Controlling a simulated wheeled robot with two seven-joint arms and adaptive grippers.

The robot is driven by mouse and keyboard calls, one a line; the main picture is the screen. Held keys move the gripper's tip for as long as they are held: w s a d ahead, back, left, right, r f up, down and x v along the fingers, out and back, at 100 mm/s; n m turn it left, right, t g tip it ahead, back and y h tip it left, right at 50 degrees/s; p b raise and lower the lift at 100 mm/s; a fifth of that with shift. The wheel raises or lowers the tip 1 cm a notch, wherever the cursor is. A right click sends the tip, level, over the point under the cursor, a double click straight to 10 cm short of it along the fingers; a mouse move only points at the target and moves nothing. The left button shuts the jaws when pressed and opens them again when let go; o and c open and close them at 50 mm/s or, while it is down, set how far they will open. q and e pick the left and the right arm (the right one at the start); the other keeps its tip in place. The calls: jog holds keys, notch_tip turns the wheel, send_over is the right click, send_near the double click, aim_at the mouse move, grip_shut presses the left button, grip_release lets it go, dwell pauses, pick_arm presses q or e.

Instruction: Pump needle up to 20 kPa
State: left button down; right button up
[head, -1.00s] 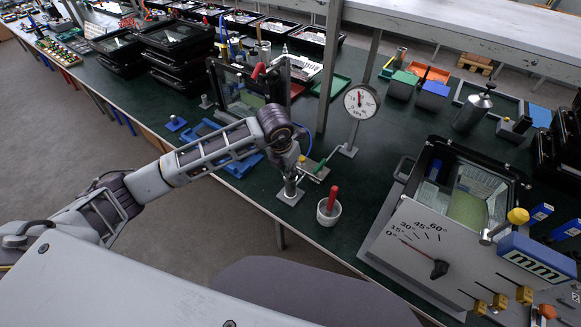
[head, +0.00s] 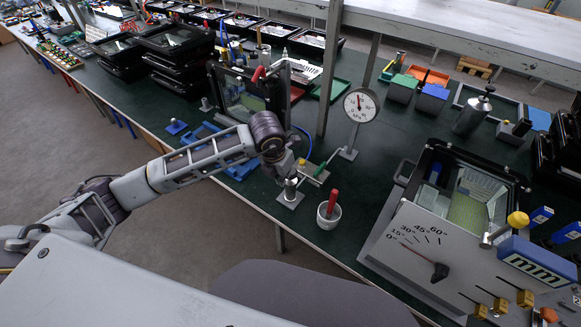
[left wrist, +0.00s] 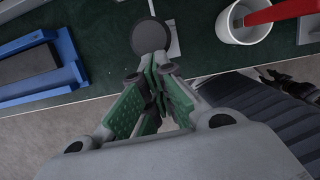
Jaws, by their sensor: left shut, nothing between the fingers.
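The pressure gauge (head: 361,104) has a round white dial marked kPa and stands on a post on the bench. Its needle points roughly upward; the figures are too small to read. The hand pump (head: 290,190) is a metal cylinder on a small plate at the bench's front edge. My left gripper (head: 288,174) is over the pump's top and partly hides it. In the left wrist view, its green-padded fingers (left wrist: 158,88) are shut and empty, close to a dark round knob (left wrist: 150,36). I cannot tell whether they touch it.
A white cup (head: 328,212) with a red-handled tool stands right of the pump. A blue tray (head: 225,150) is to the left. A large angle-scale panel (head: 425,245) fills the right front.

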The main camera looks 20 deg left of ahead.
pick_arm(q)
jog(key=v, duration=1.2)
jog(key=shift+f, duration=0.1)
dwell(1.4)
